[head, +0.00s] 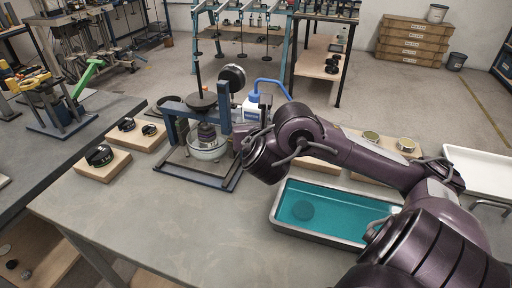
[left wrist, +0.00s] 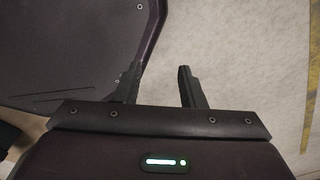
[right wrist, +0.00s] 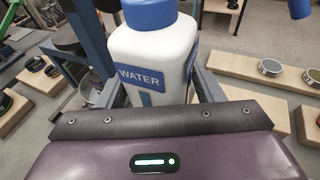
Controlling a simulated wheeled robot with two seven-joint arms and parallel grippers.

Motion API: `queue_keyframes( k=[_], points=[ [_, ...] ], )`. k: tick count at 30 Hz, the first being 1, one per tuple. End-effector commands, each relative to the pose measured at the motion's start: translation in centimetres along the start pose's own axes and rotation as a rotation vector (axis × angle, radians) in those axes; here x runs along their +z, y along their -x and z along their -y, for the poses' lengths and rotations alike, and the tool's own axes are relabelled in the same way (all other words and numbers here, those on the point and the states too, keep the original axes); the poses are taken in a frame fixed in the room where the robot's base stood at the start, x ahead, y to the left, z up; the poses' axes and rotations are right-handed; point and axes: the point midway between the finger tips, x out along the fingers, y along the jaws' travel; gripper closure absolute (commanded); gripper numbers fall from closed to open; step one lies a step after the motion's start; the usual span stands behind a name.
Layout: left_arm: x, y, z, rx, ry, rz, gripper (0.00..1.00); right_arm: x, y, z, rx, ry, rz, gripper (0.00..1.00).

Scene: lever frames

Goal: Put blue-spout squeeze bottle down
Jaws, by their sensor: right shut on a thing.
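The squeeze bottle (head: 252,113) is white with a blue cap and a bent blue spout reaching right. It is upright beside the blue press frame, at its right side in the head view. In the right wrist view the bottle (right wrist: 151,50) fills the space between the fingers and shows a blue WATER label. My right gripper (head: 246,130) is shut on it. The bottle's base is hidden, so I cannot tell whether it touches the table. My left gripper (left wrist: 159,78) is open and empty in the left wrist view, over the floor; it is out of the head view.
The blue press frame (head: 172,130) holds a glass bowl (head: 208,150) under a black plunger. A metal tray of teal liquid (head: 325,212) lies at the front right. Wooden blocks with dark rings (head: 103,165) stand left. Tins (head: 406,145) sit at the right back. The front left table is clear.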

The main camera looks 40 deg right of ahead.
Motion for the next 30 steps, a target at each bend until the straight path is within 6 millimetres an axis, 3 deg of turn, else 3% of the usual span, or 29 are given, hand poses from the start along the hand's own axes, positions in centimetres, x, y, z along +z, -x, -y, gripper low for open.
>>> queue_keyframes(
  k=[1,8,9,13,23,30],
  points=[
    [-0.1,-2.2,-0.2,0.002,0.000,-0.004,0.64,-2.2,-0.6,0.1,-0.001,0.004,0.005,0.52],
    [-0.2,-6.7,-1.0,0.011,-0.001,-0.010,0.64,-7.4,-2.0,0.0,-0.001,-0.001,0.005,0.52],
    [-1.6,-6.9,-1.0,0.010,-0.001,-0.018,0.64,-8.2,-2.2,0.0,0.000,0.000,0.004,0.52],
    [-5.1,-6.9,-0.8,0.007,0.004,-0.038,0.64,-9.6,-2.6,0.0,0.000,-0.002,0.005,0.52],
    [-8.5,-6.5,-0.6,0.005,0.008,-0.050,0.64,-11.2,-3.0,0.0,0.000,-0.003,0.003,0.52],
    [-12.9,-5.5,-0.4,0.003,0.013,-0.073,0.64,-13.7,-3.6,-0.1,0.000,-0.002,0.003,0.52]
  ],
)
